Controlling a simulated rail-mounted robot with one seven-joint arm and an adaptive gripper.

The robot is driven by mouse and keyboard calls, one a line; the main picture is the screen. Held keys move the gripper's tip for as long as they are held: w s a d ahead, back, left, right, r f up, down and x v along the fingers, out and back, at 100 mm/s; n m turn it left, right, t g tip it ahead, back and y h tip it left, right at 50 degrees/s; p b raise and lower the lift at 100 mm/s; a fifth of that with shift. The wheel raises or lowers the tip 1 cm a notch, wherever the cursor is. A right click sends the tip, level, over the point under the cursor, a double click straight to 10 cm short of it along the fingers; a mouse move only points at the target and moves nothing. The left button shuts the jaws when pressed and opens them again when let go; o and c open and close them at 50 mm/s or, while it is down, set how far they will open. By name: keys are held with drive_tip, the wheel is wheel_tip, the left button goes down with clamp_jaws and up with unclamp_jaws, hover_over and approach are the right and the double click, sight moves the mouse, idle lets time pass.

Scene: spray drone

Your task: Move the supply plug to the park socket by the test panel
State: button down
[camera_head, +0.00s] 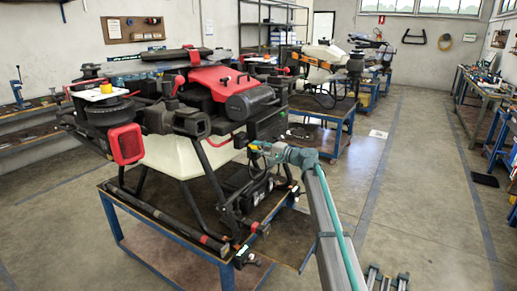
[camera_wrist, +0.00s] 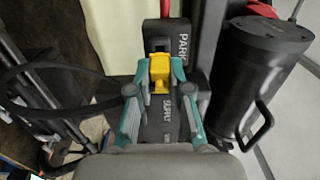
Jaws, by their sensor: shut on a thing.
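In the wrist view my gripper (camera_wrist: 160,76) has its teal fingers closed on the two sides of a yellow plug (camera_wrist: 160,72). A dark panel (camera_wrist: 154,32) lies under and beyond the fingers. It carries a "PARK" label (camera_wrist: 183,47) to the right of the fingertips and a "SUPPLY" label (camera_wrist: 166,116) nearer to the wrist. A dark opening with a pale edge (camera_wrist: 159,45) shows just beyond the yellow plug. I cannot tell whether the plug sits in a socket. In the head view my gripper (camera_head: 258,149) reaches to the drone's right side, and the plug is too small to make out.
The red and black drone (camera_head: 215,85) with a pale tank (camera_head: 180,155) stands on a blue-framed table (camera_head: 165,218). A black cylinder with a handle (camera_wrist: 262,65) stands close right of my gripper. Black cables (camera_wrist: 45,68) lie left. The floor (camera_head: 415,190) at right is mostly clear.

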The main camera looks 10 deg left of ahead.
drive_tip(key=shift+b+x, duration=0.55)
drive_tip(key=shift+x, duration=0.75)
idle(0.5)
drive_tip(key=c, duration=1)
unclamp_jaws()
drive_tip(key=shift+d, duration=0.1)
drive_tip(key=v, duration=1.2)
